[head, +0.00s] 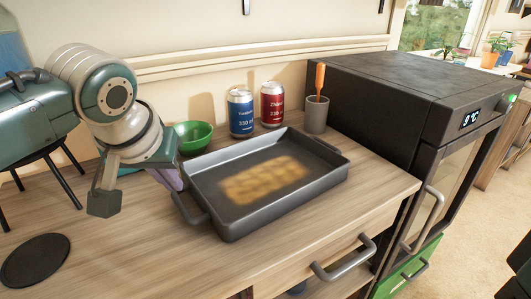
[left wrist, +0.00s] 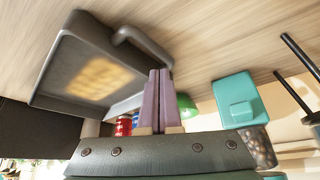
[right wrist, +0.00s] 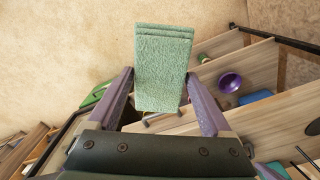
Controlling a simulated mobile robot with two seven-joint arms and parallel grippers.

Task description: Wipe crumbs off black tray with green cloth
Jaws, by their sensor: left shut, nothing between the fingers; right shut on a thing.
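The black tray (head: 232,217) sits on the wooden counter, with a yellow-brown patch of crumbs (head: 262,180) across the middle of its floor. Both also show in the left wrist view, as the tray (left wrist: 58,52) and the crumbs (left wrist: 97,78). My left gripper (head: 172,180) is just left of the tray, close to its left handle; its purple fingers (left wrist: 158,75) are together and empty. My right gripper (right wrist: 160,75) shows only in the right wrist view, shut on the folded green cloth (right wrist: 163,55), away from the tray.
A green bowl (head: 194,137), a blue can (head: 241,112), a red can (head: 272,104) and a grey cup (head: 316,117) with an orange-handled tool stand behind the tray. A black oven (head: 400,85) bounds the right. A dark round mat (head: 35,260) lies front left.

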